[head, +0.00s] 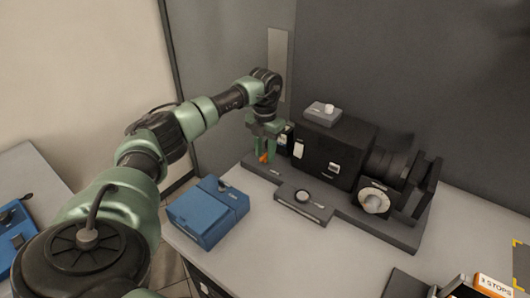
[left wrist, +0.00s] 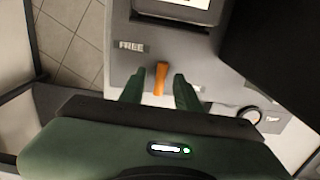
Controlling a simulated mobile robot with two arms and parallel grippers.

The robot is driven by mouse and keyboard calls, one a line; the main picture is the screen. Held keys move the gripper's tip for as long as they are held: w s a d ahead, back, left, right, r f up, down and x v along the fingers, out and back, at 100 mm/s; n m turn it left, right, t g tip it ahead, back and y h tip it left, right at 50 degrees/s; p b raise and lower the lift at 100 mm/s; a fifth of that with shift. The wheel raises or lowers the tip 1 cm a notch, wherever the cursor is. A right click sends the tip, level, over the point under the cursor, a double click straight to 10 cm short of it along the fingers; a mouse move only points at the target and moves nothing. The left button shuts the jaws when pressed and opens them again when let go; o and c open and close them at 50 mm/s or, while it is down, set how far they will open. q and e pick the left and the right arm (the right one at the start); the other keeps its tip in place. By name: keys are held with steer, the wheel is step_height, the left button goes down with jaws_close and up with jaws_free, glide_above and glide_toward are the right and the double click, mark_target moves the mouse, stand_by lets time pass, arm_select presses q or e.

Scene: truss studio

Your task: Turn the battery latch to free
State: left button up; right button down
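The orange battery latch (left wrist: 161,78) is a small lever on the grey base plate (left wrist: 152,20) of the camera rig. In the left wrist view a FREE label (left wrist: 131,46) is on the plate, up and left of the latch. In the head view the latch (head: 264,158) shows low between the green fingers. My left gripper (left wrist: 158,92) is open, with one finger on each side of the latch and a gap visible beside it. Whether a finger touches it I cannot tell. My right gripper is not in view.
The black camera body (head: 335,150) with its lens stands just right of the gripper. The front middle of the table is clear.

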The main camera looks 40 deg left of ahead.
arm_select(q)
steer(key=shift+f, duration=0.55)
jaws_close()
